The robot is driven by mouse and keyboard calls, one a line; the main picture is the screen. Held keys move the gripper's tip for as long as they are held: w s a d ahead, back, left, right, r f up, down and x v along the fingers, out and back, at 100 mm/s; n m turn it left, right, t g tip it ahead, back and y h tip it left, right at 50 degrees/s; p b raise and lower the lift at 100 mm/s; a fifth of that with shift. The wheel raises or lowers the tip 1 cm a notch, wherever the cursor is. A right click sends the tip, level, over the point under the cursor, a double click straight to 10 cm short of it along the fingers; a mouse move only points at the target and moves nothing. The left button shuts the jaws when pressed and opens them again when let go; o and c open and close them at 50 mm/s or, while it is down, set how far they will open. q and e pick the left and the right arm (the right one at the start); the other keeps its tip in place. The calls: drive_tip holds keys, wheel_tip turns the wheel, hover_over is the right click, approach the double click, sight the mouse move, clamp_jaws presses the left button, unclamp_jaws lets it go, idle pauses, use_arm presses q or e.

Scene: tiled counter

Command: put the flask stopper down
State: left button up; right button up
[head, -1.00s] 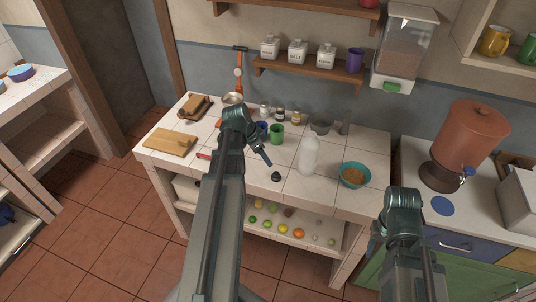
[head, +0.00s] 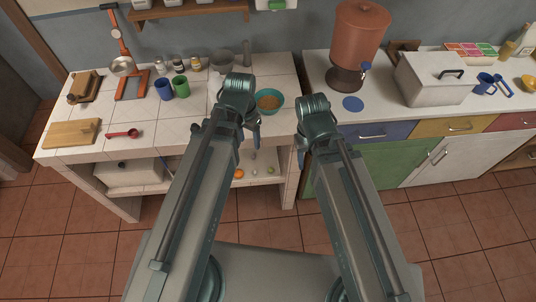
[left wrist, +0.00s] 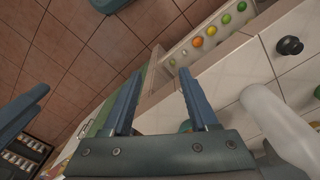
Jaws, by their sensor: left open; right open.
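The black flask stopper (left wrist: 289,46) stands on the white tiles near the counter's front edge in the left wrist view. A white bottle (left wrist: 275,120), probably the flask, is beside it; my left arm hides the bottle in the head view. My left gripper (left wrist: 158,72) is open, with nothing between its blue fingers, apart from the stopper. In the head view, my left gripper (head: 257,135) is mostly behind its own wrist, near the counter's front edge. My right gripper (head: 303,130) is open, in front of the gap between the two counters; its fingers are mostly hidden.
A teal bowl (head: 269,111) of brown food is close to my left gripper. Blue (head: 164,88) and green (head: 181,87) mugs, a red scoop (head: 124,133) and a cutting board (head: 73,132) are on the left. A terracotta dispenser (head: 357,38) stands on the right counter.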

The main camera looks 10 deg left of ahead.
use_arm(q)
drive_tip(key=s+d+n+y, duration=0.1)
drive_tip(key=s+d, duration=0.4)
drive_tip(key=d, duration=0.1)
drive_tip(key=shift+s+d+y, duration=0.3)
drive_tip(key=shift+d+y, duration=0.1)
wheel_tip(320, 180, down, 2)
drive_tip(key=shift+f+b, duration=0.1)
drive_tip(key=shift+b, duration=1)
